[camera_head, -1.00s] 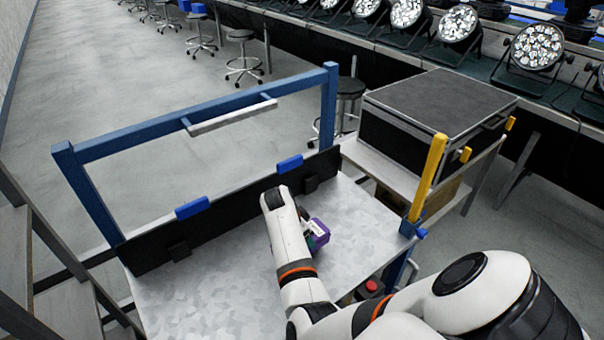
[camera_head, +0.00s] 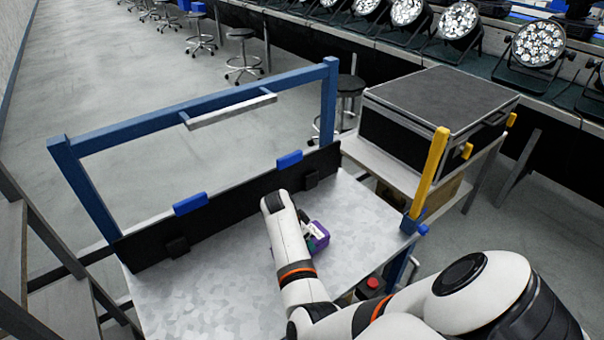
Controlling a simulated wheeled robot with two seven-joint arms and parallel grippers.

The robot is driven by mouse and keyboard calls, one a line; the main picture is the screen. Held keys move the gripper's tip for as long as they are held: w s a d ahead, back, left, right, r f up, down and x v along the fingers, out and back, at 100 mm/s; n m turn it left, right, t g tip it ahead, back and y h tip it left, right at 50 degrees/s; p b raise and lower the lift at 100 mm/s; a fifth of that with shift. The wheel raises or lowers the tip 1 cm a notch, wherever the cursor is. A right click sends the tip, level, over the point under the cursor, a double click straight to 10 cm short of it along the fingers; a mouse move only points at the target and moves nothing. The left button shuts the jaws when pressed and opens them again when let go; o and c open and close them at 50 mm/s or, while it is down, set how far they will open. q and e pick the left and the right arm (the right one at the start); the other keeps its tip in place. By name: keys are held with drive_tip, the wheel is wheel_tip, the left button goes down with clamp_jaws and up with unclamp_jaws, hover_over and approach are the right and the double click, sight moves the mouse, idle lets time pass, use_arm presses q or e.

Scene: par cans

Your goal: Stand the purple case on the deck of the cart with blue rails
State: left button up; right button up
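The cart has a blue rail frame (camera_head: 200,112) and a pale grey mottled deck (camera_head: 200,300). A small purple case (camera_head: 320,237) with a whitish label and a green part is at the right of the deck's middle, partly hidden behind my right arm. My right arm reaches in from the lower right over the deck. Its gripper is hidden behind its own wrist, beside the case, so I cannot see its fingers. I cannot tell whether the case touches the deck. My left gripper is not in view.
A black panel (camera_head: 230,207) with blue clips runs along the deck's far edge. A yellow post (camera_head: 429,173) stands at the deck's right corner. A large black case (camera_head: 440,105) sits on a table at the right. Wooden steps are at left. The deck's left part is clear.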

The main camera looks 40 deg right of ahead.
drive_tip(key=shift+f, duration=0.25)
drive_tip(key=o, duration=1.6)
drive_tip(key=shift+o, duration=0.2)
drive_tip(key=v, duration=1.2)
drive_tip(key=shift+p, duration=0.4)
